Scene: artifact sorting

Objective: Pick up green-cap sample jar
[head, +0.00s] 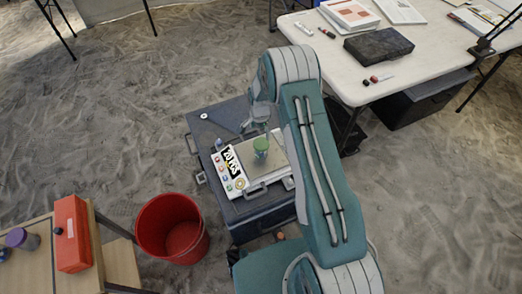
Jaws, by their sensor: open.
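The green-cap sample jar (261,146) stands upright on the flat plate of a white device (240,181) with a dark display and coloured buttons. The device is on top of a dark case (258,217). My gripper (256,126) is open and points down just above and behind the jar in this view. It looks small and is partly hidden by my arm, so I cannot tell the exact gap between the fingers and the cap. Nothing shows between the fingers.
A red bucket (151,217) stands on the sand left of the case. A wooden table at lower left holds a red box (71,229) and a purple-lidded jar (17,239). A white table (411,64) at upper right carries papers and a black case (379,46).

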